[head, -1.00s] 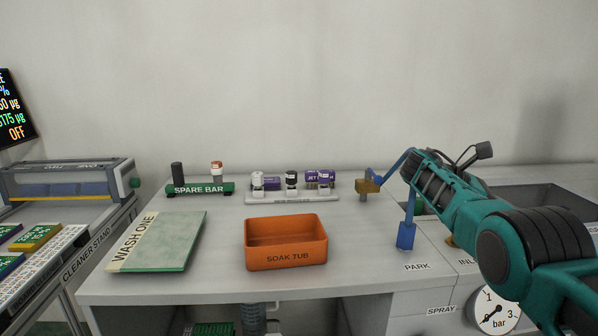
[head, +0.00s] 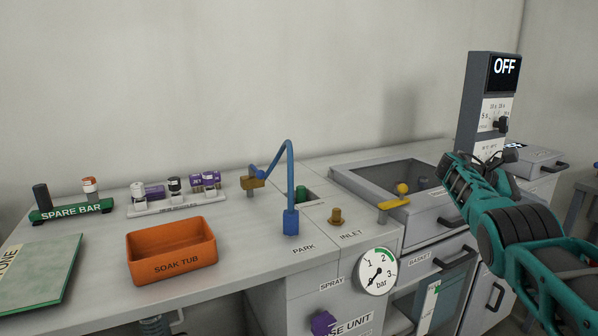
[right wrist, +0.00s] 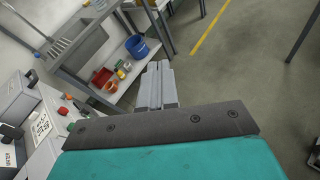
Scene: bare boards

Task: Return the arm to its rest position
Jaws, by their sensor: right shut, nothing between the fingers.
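My right arm (head: 505,225), teal and black, comes in from the lower right in the head view and is raised in front of the sink end of the bench. Its fingers are not clear there. In the right wrist view, my right gripper (right wrist: 158,68) shows as two grey fingers pressed together, with nothing held. They point out over open floor, and no object touches them. My left gripper is not in view.
The bench holds an orange soak tub (head: 172,253), a blue spray hose (head: 291,190) at PARK, a brass inlet (head: 336,216) and a sink (head: 385,172). A grey control tower (head: 484,105) reading OFF stands behind my arm. A shelf holds a blue bucket (right wrist: 137,47).

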